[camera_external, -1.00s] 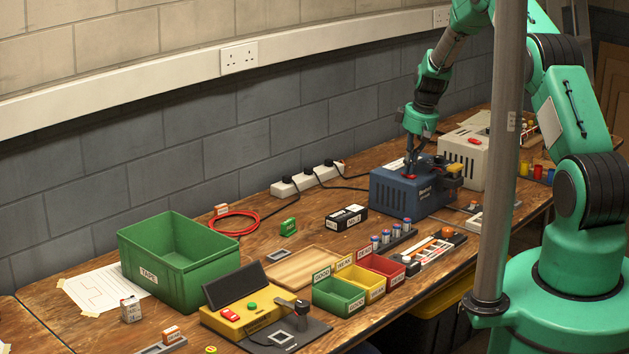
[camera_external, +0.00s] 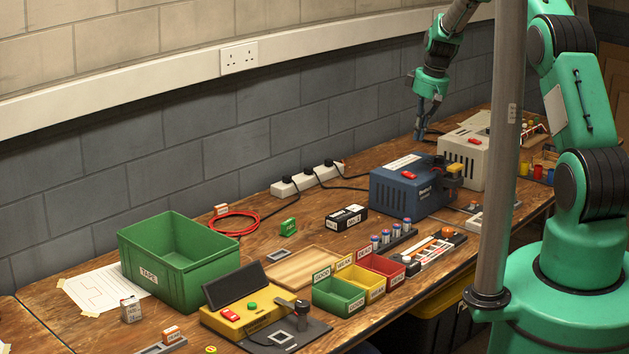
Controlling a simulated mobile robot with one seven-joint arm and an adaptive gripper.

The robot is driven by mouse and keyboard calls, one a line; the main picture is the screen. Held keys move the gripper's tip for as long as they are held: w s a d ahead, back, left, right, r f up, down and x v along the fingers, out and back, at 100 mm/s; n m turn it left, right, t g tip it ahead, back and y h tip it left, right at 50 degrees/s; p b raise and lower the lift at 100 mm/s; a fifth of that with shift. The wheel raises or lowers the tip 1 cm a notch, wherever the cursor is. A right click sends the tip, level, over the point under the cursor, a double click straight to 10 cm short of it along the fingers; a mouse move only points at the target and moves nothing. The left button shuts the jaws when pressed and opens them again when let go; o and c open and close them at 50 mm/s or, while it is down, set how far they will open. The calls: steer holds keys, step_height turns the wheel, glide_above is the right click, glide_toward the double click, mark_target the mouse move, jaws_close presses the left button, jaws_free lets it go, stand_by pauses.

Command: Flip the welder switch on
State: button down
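A blue box that looks like the welder (camera_external: 393,192) stands at the back of the bench. It has a red rocker switch (camera_external: 409,175) on its top and a yellow and black part on its right side. The switch is in plain view, but its on or off position is too small to tell. My gripper (camera_external: 419,136) is raised above and behind the box, apart from the switch. It points down, its fingers look drawn together at the tips, and nothing shows between them.
A cream box (camera_external: 466,155) with a red switch stands to the right of the blue one. A power strip (camera_external: 307,178) with cables lies left. A green bin (camera_external: 180,262), a yellow device (camera_external: 240,318) and small coloured trays (camera_external: 338,297) fill the front. A pole crosses the view.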

steer(key=shift+v, duration=1.1)
steer(key=shift+s+d, duration=0.15)
steer(key=b, duration=0.5)
steer(key=shift+w+a+t+y+b, duration=0.25)
steer(key=shift+w+t+y+b, duration=0.05)
steer(key=b, duration=0.2)
steer(key=shift+a+r+b, duration=0.15)
steer(key=shift+r+b, duration=0.05)
steer(key=shift+b, duration=0.2)
steer(key=shift+w+r, duration=0.1)
steer(key=shift+r, duration=0.05)
steer(key=b, duration=0.3)
glide_above(406, 173)
step_height(406, 173, down, 12)
steer(key=shift+r, duration=0.1)
steer(key=shift+x, duration=0.8)
